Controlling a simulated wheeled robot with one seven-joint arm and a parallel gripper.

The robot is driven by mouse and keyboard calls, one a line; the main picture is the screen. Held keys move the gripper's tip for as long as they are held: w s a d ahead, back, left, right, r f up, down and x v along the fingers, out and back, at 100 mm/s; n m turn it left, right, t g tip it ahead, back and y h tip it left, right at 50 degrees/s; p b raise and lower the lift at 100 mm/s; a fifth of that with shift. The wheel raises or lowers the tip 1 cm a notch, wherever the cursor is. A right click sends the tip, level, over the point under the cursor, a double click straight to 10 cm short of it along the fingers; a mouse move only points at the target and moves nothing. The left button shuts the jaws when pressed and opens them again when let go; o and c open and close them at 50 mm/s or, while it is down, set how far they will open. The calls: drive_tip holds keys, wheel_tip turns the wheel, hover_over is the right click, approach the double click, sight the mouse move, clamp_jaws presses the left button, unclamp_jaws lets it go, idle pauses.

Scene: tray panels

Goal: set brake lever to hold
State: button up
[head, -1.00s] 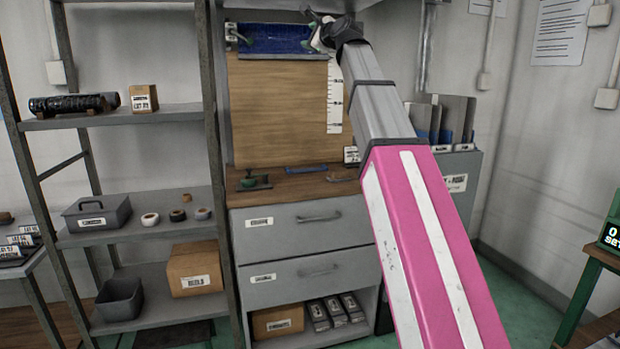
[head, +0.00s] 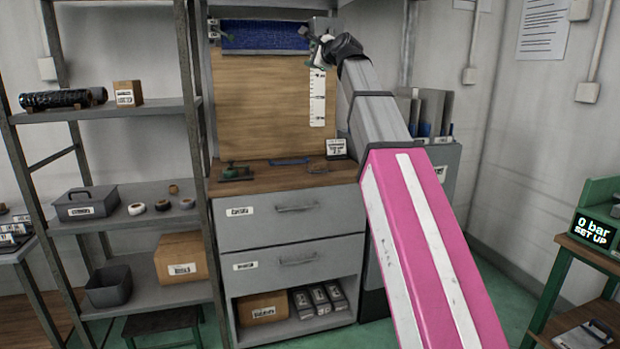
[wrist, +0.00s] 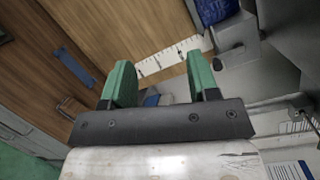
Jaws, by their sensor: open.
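A blue roll (head: 265,36) is mounted across the top of the wooden backboard. It also shows at the top of the wrist view (wrist: 212,10). A dark lever-like handle (wrist: 228,58) sits on a grey bracket beside the roll's end; I cannot tell its setting or whether it is the brake lever. My gripper (head: 318,54) is up by the roll's right end, partly hidden by my wrist. In the wrist view its two green fingers (wrist: 160,72) are apart with nothing held between them. The handle is beyond and to the right of the fingers, not touching them.
A white scale strip (head: 317,98) runs down the backboard. Shelving (head: 125,106) stands left.

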drive_tip(key=s+d+f+n+g+h, duration=0.1)
drive_tip(key=d+f+n+g+h, duration=0.15)
drive_tip(key=f, duration=1.25)
drive_tip(key=s+d+f+n+g+h, duration=0.1)
drive_tip(key=d+f+n+g, duration=0.15)
drive_tip(key=f, duration=1.35)
drive_tip(key=s+d+f+n+g+h, duration=0.1)
drive_tip(key=d+f+n+g+h, duration=0.15)
drive_tip(key=f, duration=1.25)
drive_tip(key=s+d+f+n+g+h, duration=0.1)
drive_tip(key=s+d+f+n+g, duration=0.1)
drive_tip(key=s+f, duration=0.6)
drive_tip(key=s+d+f+n+g+h, duration=0.1)
drive_tip(key=s+d+f+n+g, duration=0.2)
drive_tip(key=f, duration=1)
drive_tip(key=s+d+f+n+g+h, duration=0.1)
drive_tip(key=s+d+f, duration=0.4)
drive_tip(key=s+f, duration=0.6)
drive_tip(key=shift+s+d+n+g, duration=0.15)
drive_tip(key=shift+s+n+g, duration=0.6)
drive_tip(key=shift+s+n, duration=0.45)
drive_tip(key=shift+w, duration=0.1)
